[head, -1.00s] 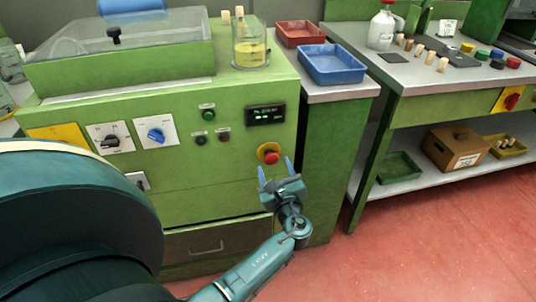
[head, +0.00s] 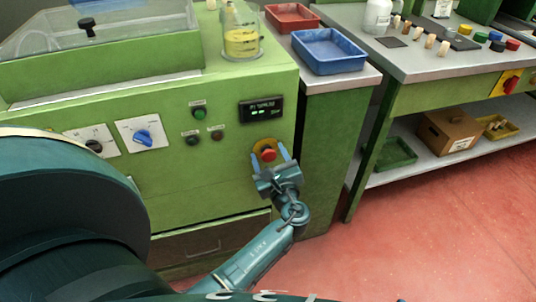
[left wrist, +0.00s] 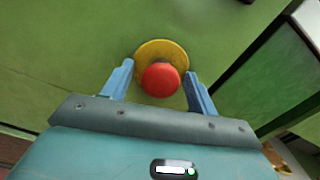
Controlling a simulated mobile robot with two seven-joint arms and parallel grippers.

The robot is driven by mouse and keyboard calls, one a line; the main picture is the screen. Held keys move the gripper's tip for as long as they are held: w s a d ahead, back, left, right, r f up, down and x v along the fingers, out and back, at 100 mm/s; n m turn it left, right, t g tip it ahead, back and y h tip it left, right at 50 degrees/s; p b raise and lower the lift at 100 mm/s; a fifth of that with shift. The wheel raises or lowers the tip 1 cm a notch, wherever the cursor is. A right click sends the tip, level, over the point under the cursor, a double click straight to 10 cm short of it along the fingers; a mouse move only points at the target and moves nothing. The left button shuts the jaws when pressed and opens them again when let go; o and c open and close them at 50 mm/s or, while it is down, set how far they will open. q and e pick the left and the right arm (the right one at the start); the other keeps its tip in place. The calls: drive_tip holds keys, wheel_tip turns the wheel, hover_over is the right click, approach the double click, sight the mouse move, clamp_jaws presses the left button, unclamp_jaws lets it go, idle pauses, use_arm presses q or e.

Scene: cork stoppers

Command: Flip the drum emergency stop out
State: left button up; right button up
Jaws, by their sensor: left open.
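The drum emergency stop (head: 268,154) is a red mushroom button on a round yellow plate, on the right part of the green machine's front panel. My left gripper (head: 270,157) is open just in front of it, with its blue fingers pointing at the panel. In the left wrist view the red button (left wrist: 161,80) sits between the two open fingers of the left gripper (left wrist: 159,85), with a gap on each side. The fingers appear not to touch the button. My right gripper is not in view.
A lit display (head: 262,111) is above the stop. Several small buttons and a blue rotary knob (head: 143,137) are to its left. A blue tray (head: 329,70) stands on the side cabinet. A workbench (head: 430,75) is at the right, with red floor in front.

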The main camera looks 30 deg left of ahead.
use_arm(q)
clamp_jaws()
idle(0.6)
